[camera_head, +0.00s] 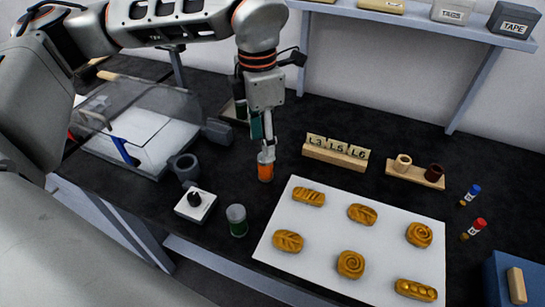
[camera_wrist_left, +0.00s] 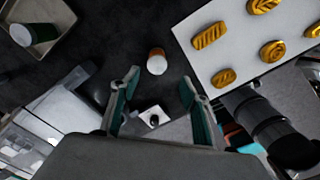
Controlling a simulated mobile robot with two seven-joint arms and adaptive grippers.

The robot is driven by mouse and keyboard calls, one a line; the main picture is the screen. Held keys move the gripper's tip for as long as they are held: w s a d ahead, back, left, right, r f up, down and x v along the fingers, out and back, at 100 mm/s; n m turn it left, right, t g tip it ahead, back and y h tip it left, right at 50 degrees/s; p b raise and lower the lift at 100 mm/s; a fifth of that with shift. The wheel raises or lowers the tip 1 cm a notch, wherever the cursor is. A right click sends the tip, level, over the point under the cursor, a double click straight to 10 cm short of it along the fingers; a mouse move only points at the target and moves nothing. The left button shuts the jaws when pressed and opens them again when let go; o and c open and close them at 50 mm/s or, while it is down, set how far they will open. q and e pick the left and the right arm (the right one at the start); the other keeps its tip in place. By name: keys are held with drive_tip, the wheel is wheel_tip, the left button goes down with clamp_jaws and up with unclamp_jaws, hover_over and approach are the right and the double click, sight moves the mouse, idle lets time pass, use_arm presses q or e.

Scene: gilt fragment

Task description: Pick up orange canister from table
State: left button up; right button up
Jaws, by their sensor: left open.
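The orange canister (camera_head: 265,172) stands upright on the dark table, left of the white pastry board. It has a pale top. In the left wrist view the canister (camera_wrist_left: 156,66) shows just past the fingertips, roughly in line with the gap between them. My left gripper (camera_head: 264,143) points down right above the canister and hides part of its top. In the left wrist view the left gripper (camera_wrist_left: 160,80) is open, with nothing between its teal-padded fingers. I cannot tell whether a finger touches the canister. My right gripper is not in view.
A white board (camera_head: 335,211) with several pastries lies to the right. A green canister (camera_head: 237,221) and a white knob box (camera_head: 195,203) stand in front. A grey ring-shaped holder (camera_head: 184,167) is left. A letter-block stand (camera_head: 336,152) is behind the board.

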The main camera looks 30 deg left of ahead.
sight(265, 167)
use_arm(q)
drive_tip(key=shift+w+a, duration=0.2)
drive_tip(key=shift+a, duration=0.2)
drive_tip(key=shift+f, duration=1.15)
drive_tip(key=shift+w+d+f, duration=0.15)
drive_tip(key=shift+d+f, duration=0.05)
drive_tip(key=shift+f, duration=1.1)
drive_tip(key=shift+w+d+f, duration=0.1)
drive_tip(key=shift+d+f, duration=0.1)
drive_tip(key=shift+f, duration=1.1)
drive_tip(key=c, duration=1.2)
